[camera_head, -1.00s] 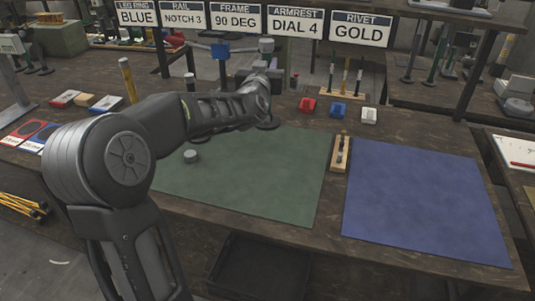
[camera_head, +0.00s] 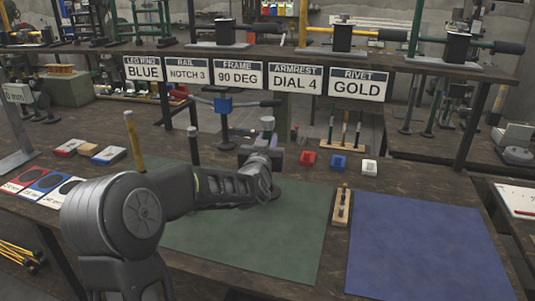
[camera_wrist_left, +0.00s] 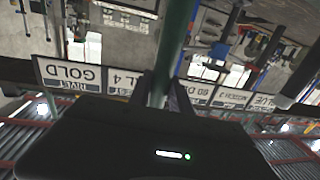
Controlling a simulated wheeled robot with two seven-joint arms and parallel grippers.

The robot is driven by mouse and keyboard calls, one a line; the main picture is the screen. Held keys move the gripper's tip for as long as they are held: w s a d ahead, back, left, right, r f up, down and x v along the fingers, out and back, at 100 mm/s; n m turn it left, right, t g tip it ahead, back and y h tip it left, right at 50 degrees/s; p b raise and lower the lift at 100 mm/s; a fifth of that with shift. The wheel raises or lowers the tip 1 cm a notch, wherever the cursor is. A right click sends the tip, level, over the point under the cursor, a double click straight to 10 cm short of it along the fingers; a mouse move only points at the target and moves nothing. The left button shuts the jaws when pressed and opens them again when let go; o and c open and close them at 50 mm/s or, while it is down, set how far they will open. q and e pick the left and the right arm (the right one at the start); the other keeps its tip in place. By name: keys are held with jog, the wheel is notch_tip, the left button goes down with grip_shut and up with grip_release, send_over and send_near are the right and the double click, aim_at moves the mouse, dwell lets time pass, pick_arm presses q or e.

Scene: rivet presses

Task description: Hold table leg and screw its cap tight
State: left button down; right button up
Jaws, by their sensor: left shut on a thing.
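My left gripper (camera_head: 266,165) reaches over the back of the green mat, seen mostly from behind. In the left wrist view its fingers (camera_wrist_left: 163,95) are shut on a dark green table leg (camera_wrist_left: 176,45). In the head view only the leg's greyish top (camera_head: 268,122) shows above the gripper; its lower part is hidden. I cannot make out a cap on it. The small grey round piece that lay on the green mat is now hidden behind my left arm. My right gripper is out of view.
A yellow post (camera_head: 134,142) and a dark post (camera_head: 193,146) stand behind my arm. The blue mat (camera_head: 420,245) is bare.

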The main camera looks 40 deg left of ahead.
pick_arm(q)
jog(key=shift+r, duration=0.1)
notch_tip(320, 180, down, 4)
jog(key=shift+r, duration=0.1)
dwell(0.3)
jog(key=c, duration=1.2)
grip_release()
jog(key=shift+f, duration=0.2)
